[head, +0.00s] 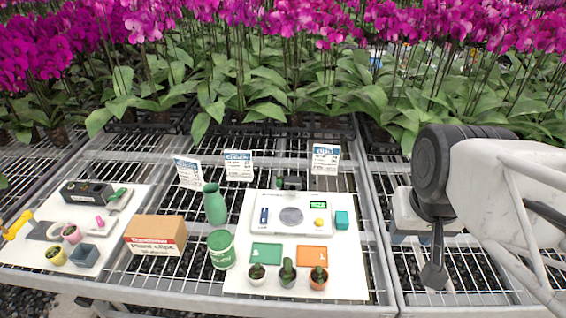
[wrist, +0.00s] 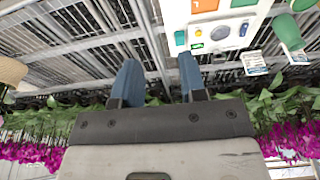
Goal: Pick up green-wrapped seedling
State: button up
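Three small potted seedlings stand in a row at the front edge of the white board in the head view: a left one in a whitish pot (head: 257,280), a middle one in a greyish pot (head: 288,281) with a taller dark green top (head: 288,264), and a right one in a terracotta pot (head: 318,283). The middle one looks greenest, but I cannot tell for sure which is green-wrapped. My gripper (head: 433,275) hangs right of the board, above the bare mesh bench. In the wrist view its two blue-grey fingers (wrist: 159,82) are apart with nothing between them.
A green vase (head: 214,204) and cardboard box (head: 155,235) stand left. Orchids fill the back.

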jog(key=w+v, duration=0.1)
jog(key=v, duration=0.4)
jog(key=w+a+r+m+g+y, duration=0.15)
jog(key=w+a+m+y, duration=0.3)
jog(key=w, duration=0.85)
jog(key=w+a+r+m+g+y, duration=0.1)
jog(key=w+a+r+m+y, duration=0.4)
jog(key=w, duration=0.9)
jog(key=w+a+f+m+y, duration=0.1)
jog(key=w+a+f+m, duration=0.15)
jog(key=w, duration=0.55)
jog(key=w+a+f+m+y, duration=0.2)
jog(key=w+a, duration=0.1)
jog(key=w, duration=0.5)
jog(key=w+a+f+m+y, duration=0.1)
jog(key=w+a+f+m, duration=0.15)
jog(key=w, duration=0.65)
send_near(279, 183)
jog(key=shift+w+a+f+g, duration=0.25)
jog(key=shift+w+a, duration=0.05)
jog(key=shift+w, duration=0.15)
jog(key=shift+w+a+f+g, duration=0.2)
jog(key=shift+w+a+f, duration=0.1)
jog(key=shift+w, duration=0.2)
jog(key=shift+x, duration=1.25)
jog(key=shift+a, duration=0.1)
